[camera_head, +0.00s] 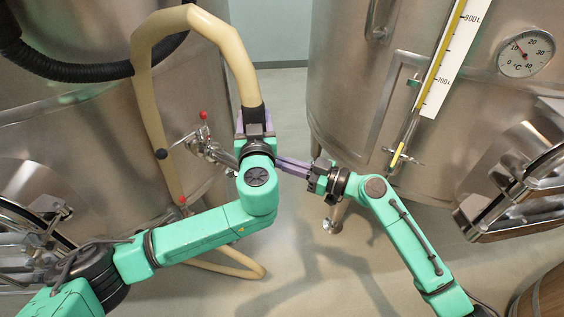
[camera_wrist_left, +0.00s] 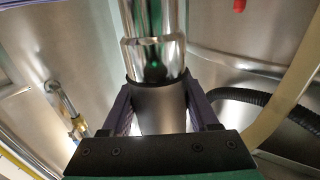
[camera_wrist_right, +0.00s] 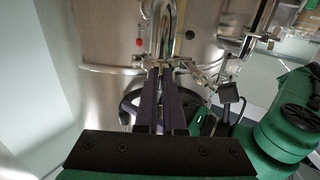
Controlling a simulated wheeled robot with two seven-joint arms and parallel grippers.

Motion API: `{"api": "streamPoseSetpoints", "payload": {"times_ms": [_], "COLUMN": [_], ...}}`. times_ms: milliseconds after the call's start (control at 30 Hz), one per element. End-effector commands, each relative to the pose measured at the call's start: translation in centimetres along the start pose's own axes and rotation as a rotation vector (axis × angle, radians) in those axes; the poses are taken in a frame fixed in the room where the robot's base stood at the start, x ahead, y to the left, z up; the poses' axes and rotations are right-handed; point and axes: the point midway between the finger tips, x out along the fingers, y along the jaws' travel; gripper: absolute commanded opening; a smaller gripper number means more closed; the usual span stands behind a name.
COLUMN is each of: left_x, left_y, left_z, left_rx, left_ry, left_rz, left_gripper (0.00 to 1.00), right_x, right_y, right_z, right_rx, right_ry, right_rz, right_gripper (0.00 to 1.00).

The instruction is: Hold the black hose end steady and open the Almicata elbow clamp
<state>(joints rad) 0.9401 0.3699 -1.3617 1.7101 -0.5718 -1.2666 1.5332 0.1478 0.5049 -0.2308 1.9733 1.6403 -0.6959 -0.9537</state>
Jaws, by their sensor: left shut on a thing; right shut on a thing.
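The black hose end (camera_head: 252,115) is the dark cuff on a thick beige hose that arches down. My left gripper (camera_head: 255,130) is shut around it; the left wrist view shows the purple fingers on both sides of the dark cuff (camera_wrist_left: 158,103), against a shiny steel pipe (camera_wrist_left: 153,55). My right gripper (camera_head: 285,162) reaches in from the right, its tips passing behind my left wrist. In the right wrist view its fingers (camera_wrist_right: 160,80) are nearly together at the elbow clamp (camera_wrist_right: 160,64), near a chrome pipe. The clamp is small, largely covered by the fingers, and hidden in the head view.
A steel vat (camera_head: 90,130) stands left and another (camera_head: 350,90) right, with a level gauge (camera_head: 440,65) and a dial thermometer (camera_head: 525,53). A valve with a red knob (camera_head: 204,116) is left of my left gripper. A black ribbed hose (camera_head: 75,70) hangs upper left.

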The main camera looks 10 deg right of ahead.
Motion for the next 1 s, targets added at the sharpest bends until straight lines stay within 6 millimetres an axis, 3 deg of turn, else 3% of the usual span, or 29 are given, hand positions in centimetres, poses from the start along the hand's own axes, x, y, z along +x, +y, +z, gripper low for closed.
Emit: {"api": "streamPoseSetpoints", "payload": {"times_ms": [567, 1000], "left_x": [0.0, -0.1], "left_y": [0.0, 0.1], "left_z": [0.1, 0.1], "left_rx": [0.002, 0.001], "left_ry": [-0.002, 0.0], "left_rz": [-0.001, 0.001], "left_gripper": [0.0, 0.0], "right_x": [-0.2, -0.7], "right_y": [0.7, 2.0], "right_z": [0.3, 0.2], "right_rx": [0.001, 0.0], "right_ry": [-0.011, -0.008], "right_rz": [-0.04, -0.228], "right_gripper": [0.0, 0.0]}}
